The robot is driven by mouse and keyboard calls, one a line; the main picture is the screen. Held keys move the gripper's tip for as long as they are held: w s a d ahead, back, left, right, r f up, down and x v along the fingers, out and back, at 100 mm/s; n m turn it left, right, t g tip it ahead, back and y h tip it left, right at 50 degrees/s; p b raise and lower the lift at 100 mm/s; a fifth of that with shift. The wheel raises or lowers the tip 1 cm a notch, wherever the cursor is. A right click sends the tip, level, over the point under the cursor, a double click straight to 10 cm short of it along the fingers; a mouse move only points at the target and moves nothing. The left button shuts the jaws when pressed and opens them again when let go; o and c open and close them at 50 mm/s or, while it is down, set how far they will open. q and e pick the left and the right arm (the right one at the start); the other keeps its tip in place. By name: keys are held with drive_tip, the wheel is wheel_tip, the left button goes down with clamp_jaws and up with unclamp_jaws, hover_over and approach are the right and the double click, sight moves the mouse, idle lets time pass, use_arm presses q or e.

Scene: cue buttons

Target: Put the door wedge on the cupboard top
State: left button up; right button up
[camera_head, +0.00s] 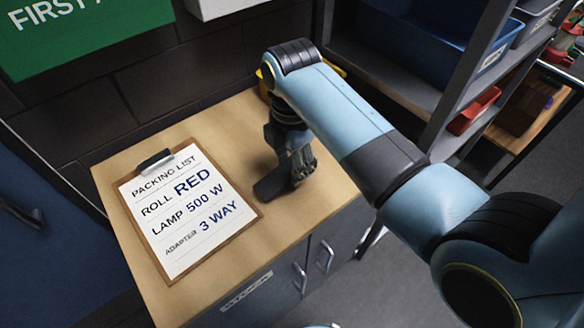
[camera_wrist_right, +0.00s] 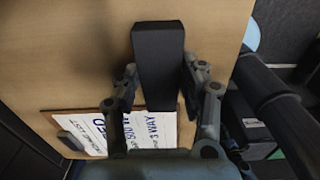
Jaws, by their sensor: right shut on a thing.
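The door wedge (camera_head: 270,187) is a dark, nearly black block in my right gripper (camera_head: 296,172). In the right wrist view the wedge (camera_wrist_right: 158,58) lies between the two fingers of the gripper (camera_wrist_right: 161,82), which is shut on it. The gripper is over the right part of the light wooden cupboard top (camera_head: 225,130), to the right of the clipboard. The wedge is at or just above the wood; I cannot tell whether it touches. The cupboard top (camera_wrist_right: 80,55) also fills much of the wrist view. My left gripper is not in view.
A clipboard with a packing list (camera_head: 185,212) lies on the left of the cupboard top. A yellow object (camera_head: 265,87) is partly hidden behind my right arm. A shelf with a red bin (camera_head: 472,110) stands to the right. Bare wood lies behind and in front of the wedge.

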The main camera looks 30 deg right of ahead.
drive_tip(key=shift+f, duration=1.35)
drive_tip(key=o, duration=1.2)
drive_tip(key=shift+f, duration=0.15)
wheel_tip(320, 180, up, 12)
drive_tip(key=shift+r, duration=0.2)
